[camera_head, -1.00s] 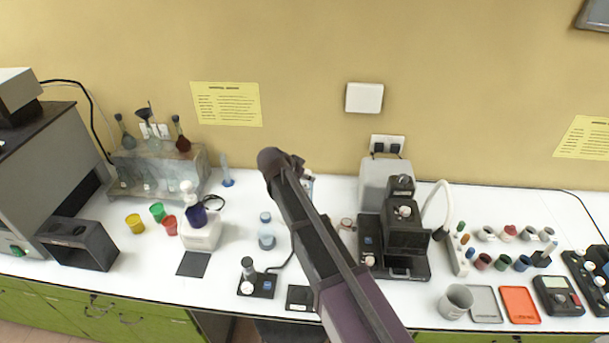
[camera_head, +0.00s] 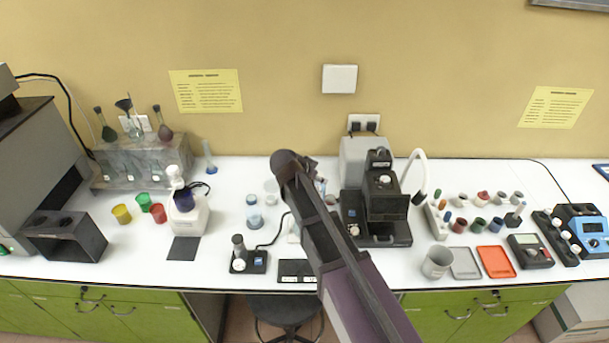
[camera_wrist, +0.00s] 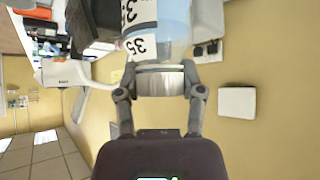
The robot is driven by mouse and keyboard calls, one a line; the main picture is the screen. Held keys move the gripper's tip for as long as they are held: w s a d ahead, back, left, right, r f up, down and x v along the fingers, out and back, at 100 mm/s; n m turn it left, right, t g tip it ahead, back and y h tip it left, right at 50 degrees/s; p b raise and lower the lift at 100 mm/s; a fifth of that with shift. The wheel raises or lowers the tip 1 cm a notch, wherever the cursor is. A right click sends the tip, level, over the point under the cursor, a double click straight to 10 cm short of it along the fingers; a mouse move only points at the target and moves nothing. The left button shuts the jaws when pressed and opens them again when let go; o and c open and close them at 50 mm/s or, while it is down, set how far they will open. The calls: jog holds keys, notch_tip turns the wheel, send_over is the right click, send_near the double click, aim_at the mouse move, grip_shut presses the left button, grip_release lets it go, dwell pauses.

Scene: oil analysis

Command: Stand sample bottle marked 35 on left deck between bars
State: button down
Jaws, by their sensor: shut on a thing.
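In the head view my arm hides the gripper; a small pale blue and white piece beside the arm's end seems to be the held bottle (camera_head: 320,186). A black machine (camera_head: 386,232) stands just right of it, with a low platform on its left side. I cannot make out bars there, nor tell for certain which surface is the left deck.
Another clear bottle with bluish contents (camera_head: 254,214) stands on the white bench.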

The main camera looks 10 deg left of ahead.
jog(key=s+d+f+m+b, duration=0.1)
jog(key=s+d+f+b, duration=0.2)
jog(key=d, duration=0.7)
jog(key=s+d+f+m+g+h+b, duration=0.1)
jog(key=s+d+f+b, duration=0.2)
jog(key=d, duration=0.8)
jog(key=s+d+f+m+g+h+b, duration=0.1)
jog(key=s+d+f+b, duration=0.2)
jog(key=d+f+b, duration=0.3)
jog(key=d, duration=0.4)
jog(key=shift+s+d+f+m, duration=0.25)
jog(key=shift+s+f+m, duration=0.1)
jog(key=shift+f+m, duration=0.05)
jog(key=shift+d, duration=0.1)
